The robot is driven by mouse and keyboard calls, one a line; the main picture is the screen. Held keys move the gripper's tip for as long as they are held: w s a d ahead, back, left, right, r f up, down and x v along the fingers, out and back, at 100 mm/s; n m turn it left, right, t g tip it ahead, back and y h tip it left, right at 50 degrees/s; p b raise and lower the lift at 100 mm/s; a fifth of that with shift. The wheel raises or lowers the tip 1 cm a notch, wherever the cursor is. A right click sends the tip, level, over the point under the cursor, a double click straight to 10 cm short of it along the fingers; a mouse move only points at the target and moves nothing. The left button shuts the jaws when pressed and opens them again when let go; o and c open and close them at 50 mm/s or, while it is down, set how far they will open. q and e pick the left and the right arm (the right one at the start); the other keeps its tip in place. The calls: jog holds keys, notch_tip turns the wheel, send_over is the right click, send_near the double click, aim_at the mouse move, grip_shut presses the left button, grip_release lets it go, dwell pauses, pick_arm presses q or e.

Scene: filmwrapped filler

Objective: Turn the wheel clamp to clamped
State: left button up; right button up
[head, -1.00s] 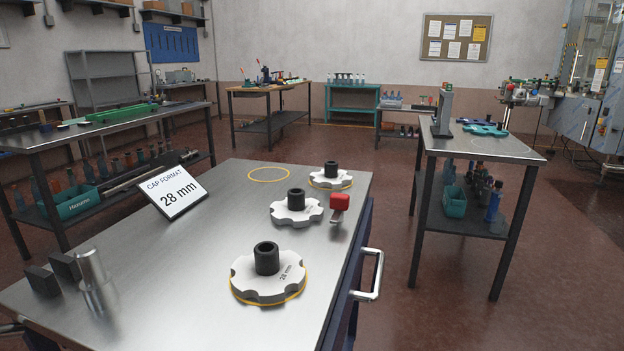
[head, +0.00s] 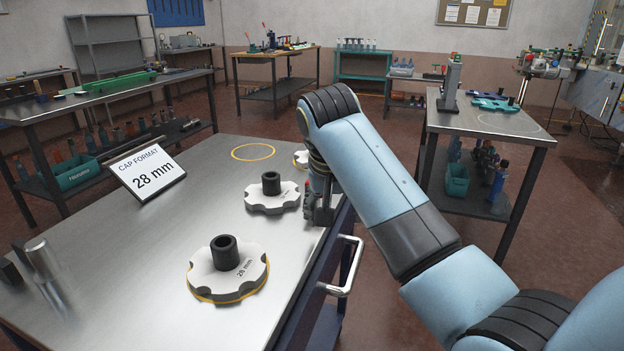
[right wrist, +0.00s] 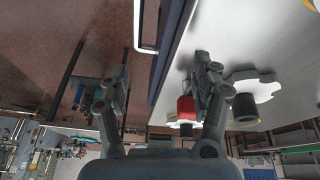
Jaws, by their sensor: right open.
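The wheel clamp's red part (right wrist: 186,107) shows in the right wrist view, at the table's edge. In the head view my right arm and gripper hide it. My right gripper (head: 318,212) is at the table's right edge, beside the middle notched white wheel (head: 273,193) with its black hub. In the right wrist view this gripper (right wrist: 160,72) is open; the red part appears between its fingers, close to the right one. I cannot tell whether they touch. My left gripper is not in view.
A "28 mm" wheel (head: 228,268) sits on a yellow ring at the front. Another wheel (head: 301,159) is partly hidden behind my arm. A cap format sign (head: 147,172) stands at the left. A drawer handle (head: 343,270) sticks out at the right. An empty yellow ring (head: 253,152) lies at the back.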

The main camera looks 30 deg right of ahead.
jog(key=w+a+r+m, duration=0.1)
jog(key=w+r+m, duration=0.1)
jog(key=w+r, duration=0.7)
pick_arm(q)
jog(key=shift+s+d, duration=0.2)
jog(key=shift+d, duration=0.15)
pick_arm(e)
jog(key=shift+h, duration=0.3)
jog(key=x, duration=0.9)
jog(key=shift+s+d+f, duration=0.2)
jog(key=shift+f, duration=0.05)
jog(key=c, duration=1.2)
jog(key=shift+o, duration=0.2)
jog(key=shift+m, duration=0.3)
